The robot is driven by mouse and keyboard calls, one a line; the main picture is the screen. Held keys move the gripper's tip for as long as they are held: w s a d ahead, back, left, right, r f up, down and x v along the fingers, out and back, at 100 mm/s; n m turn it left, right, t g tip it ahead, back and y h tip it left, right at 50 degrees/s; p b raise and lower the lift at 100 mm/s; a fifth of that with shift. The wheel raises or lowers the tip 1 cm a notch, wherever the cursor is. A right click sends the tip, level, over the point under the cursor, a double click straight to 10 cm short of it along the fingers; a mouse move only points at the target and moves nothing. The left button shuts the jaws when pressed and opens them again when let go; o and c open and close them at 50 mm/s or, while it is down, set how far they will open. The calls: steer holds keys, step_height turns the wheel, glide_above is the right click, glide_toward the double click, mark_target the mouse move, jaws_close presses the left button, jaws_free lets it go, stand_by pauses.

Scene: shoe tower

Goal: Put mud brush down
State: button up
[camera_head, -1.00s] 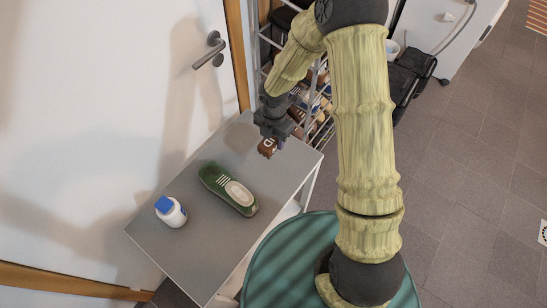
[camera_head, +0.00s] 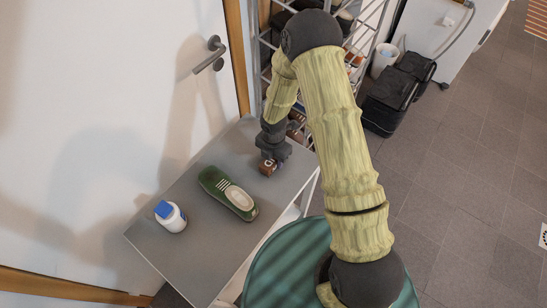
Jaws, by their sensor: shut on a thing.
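The mud brush (camera_head: 268,166) is a small brown block with a pale mark, at the far right part of the grey table (camera_head: 240,250). My gripper (camera_head: 272,158) points down from above and is shut on it. The brush is at or very near the table top; I cannot tell whether it touches. The gripper hides the upper part of the brush.
A green shoe (camera_head: 228,193) lies on the table, left of and nearer than the brush. A metal shoe rack (camera_head: 257,60) stands behind the table. The table's front left area is clear.

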steer(key=shift+f, duration=0.1)
steer(key=o, duration=1.1)
step_height(320, 180, up, 12)
stand_by(0.6)
